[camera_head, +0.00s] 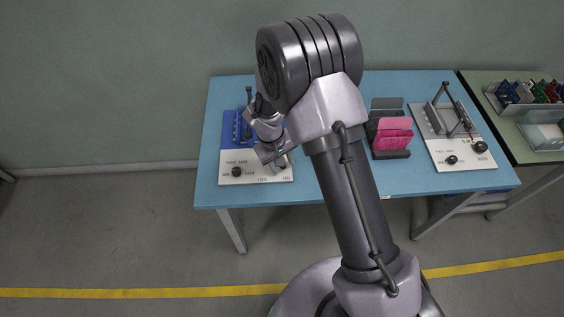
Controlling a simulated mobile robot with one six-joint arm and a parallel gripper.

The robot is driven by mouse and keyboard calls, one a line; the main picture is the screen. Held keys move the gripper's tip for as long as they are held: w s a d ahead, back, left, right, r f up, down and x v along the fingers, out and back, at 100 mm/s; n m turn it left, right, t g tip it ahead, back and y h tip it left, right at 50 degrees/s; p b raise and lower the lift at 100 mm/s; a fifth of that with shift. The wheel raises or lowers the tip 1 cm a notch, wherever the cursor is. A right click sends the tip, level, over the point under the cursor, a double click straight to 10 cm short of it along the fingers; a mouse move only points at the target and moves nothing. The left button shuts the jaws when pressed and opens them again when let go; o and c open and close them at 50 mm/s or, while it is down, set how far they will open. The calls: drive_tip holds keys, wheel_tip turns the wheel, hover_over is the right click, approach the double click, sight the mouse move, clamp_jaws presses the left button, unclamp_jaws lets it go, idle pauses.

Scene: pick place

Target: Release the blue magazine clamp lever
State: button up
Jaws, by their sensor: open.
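The blue magazine (232,131) stands on the back part of a white panel (232,158) on the left side of the blue table. A dark upright piece (249,96) rises behind it; I cannot tell whether it is the clamp lever. My gripper (278,166) is over the right front part of the white panel, pointing down. It is open and appears empty, but its fingertips are small and unclear. My arm hides the right side of the blue magazine and part of the panel.
The blue table (300,188) also bears a rack with pink pieces (393,135) and a second white panel with a grey fixture (436,118) at the right. A green table (510,139) with coloured parts (552,90) adjoins it. A wall stands close behind.

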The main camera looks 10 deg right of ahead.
drive_tip(key=a+r+p, duration=0.1)
drive_tip(key=r+p, duration=0.1)
drive_tip(key=r, duration=0.6)
drive_tip(key=s+a+r+p, duration=0.1)
drive_tip(key=a+r+p, duration=0.1)
drive_tip(key=r, duration=0.7)
drive_tip(key=shift+s+p, duration=0.15)
drive_tip(key=shift+p, duration=0.65)
drive_tip(key=s+d+r+m+t+y+b, duration=0.1)
drive_tip(key=s+d+r+m+b, duration=0.2)
drive_tip(key=r, duration=0.6)
drive_tip(key=s+d+r+m+t+y+b, duration=0.1)
drive_tip(key=s+d+r+m+t, duration=0.1)
drive_tip(key=s, duration=0.7)
drive_tip(key=s+d+r+m+t+y+b, duration=0.1)
drive_tip(key=s+d+r+m+t+y, duration=0.1)
drive_tip(key=s, duration=0.7)
wheel_tip(320, 180, up, 3)
drive_tip(key=shift+s+d+r+m, duration=0.15)
drive_tip(key=shift+s+d+m, duration=0.35)
drive_tip(key=shift+m, duration=0.5)
drive_tip(key=shift+w+d, duration=0.1)
